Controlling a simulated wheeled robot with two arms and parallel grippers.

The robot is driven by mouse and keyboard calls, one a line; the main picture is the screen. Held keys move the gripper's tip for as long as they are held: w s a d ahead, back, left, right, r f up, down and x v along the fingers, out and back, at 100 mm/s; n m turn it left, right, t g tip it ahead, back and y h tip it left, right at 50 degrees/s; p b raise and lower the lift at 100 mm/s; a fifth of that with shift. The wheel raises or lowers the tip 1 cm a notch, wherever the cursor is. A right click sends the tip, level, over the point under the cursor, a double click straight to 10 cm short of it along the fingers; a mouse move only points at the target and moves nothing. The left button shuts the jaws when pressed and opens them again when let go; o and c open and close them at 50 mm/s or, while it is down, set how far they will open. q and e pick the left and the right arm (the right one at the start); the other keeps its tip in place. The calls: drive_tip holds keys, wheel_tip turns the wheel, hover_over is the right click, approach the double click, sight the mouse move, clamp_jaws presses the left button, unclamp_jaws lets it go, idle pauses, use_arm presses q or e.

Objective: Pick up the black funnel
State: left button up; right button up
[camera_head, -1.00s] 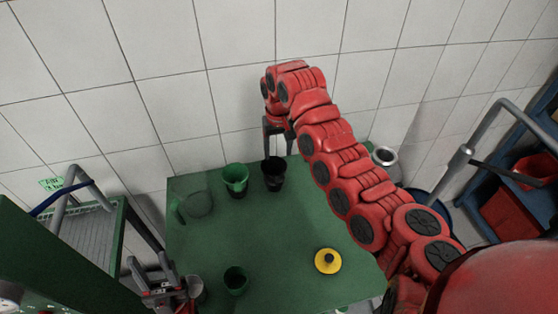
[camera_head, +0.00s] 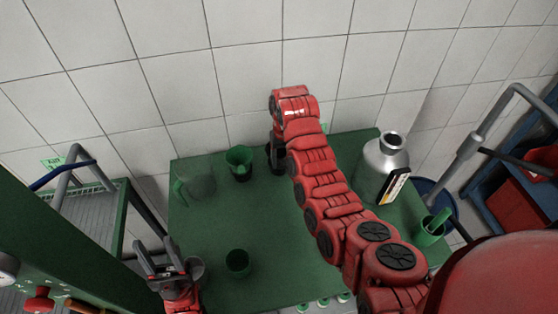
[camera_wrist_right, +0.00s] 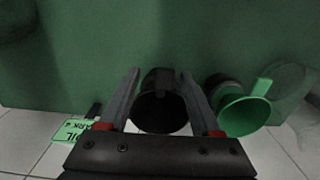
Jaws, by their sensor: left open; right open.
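The black funnel (camera_wrist_right: 158,112) shows in the right wrist view, between the two spread fingers of my right gripper (camera_wrist_right: 160,76). The fingers lie on either side of it, and I cannot tell whether they touch it. In the head view, my right gripper (camera_head: 277,150) is at the back of the green table (camera_head: 285,225), and it and its arm mostly hide the black funnel. My left gripper (camera_head: 160,262) is open and empty at the table's front left edge.
A green funnel (camera_head: 239,163) stands just left of my right gripper. A clear jug (camera_head: 197,182) is further left.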

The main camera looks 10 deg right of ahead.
drive_tip(key=shift+a+f+b, duration=0.15)
drive_tip(key=shift+f+b, duration=0.45)
drive_tip(key=shift+f, duration=0.15)
drive_tip(key=shift+a+f+p, duration=0.1)
drive_tip(key=shift+f+p, duration=0.2)
wheel_tip(320, 180, down, 2)
drive_tip(key=shift+f+p, duration=0.1)
drive_tip(key=shift+p, duration=0.5)
drive_tip(key=shift+f, duration=0.4)
clamp_jaws()
